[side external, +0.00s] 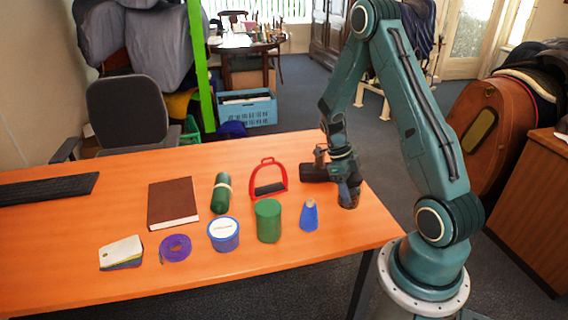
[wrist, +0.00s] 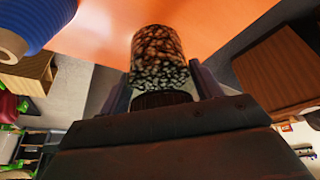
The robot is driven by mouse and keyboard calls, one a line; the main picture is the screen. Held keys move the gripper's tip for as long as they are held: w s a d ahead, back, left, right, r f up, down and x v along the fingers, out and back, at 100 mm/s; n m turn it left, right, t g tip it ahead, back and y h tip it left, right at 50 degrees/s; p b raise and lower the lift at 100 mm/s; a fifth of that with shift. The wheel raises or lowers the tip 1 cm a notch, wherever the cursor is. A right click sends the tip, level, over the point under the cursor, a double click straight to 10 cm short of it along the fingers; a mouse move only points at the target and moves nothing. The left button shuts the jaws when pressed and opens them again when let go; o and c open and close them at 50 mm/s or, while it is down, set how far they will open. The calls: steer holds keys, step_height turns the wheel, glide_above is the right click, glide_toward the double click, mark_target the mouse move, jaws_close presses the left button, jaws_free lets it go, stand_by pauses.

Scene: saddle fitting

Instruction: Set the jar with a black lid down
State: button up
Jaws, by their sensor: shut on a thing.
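The jar (wrist: 159,58) has dark, speckled contents and a black lid (wrist: 162,99). In the wrist view it stands between the two fingers of my gripper (wrist: 162,84), which is shut on it near the lid. In the side view my gripper (side external: 348,190) points down at the right end of the orange table (side external: 280,285), close to the right edge.
A blue cone-shaped spool (side external: 309,215) stands just left of my gripper, with a green cylinder (side external: 268,222) beyond it. A red stirrup (side external: 268,180) stands behind them. A blue tub (side external: 223,235), purple tape roll (side external: 175,248) and brown book (side external: 173,203) lie farther left.

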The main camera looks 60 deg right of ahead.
steer(key=shift+f, duration=0.3)
steer(key=shift+f, duration=1.8)
steer(key=shift+f, duration=0.15)
steer(key=o, duration=1.3)
steer(key=shift+o, duration=0.2)
steer(key=v, duration=1.2)
steer(key=shift+a+r, duration=0.1)
steer(key=shift+r, duration=0.15)
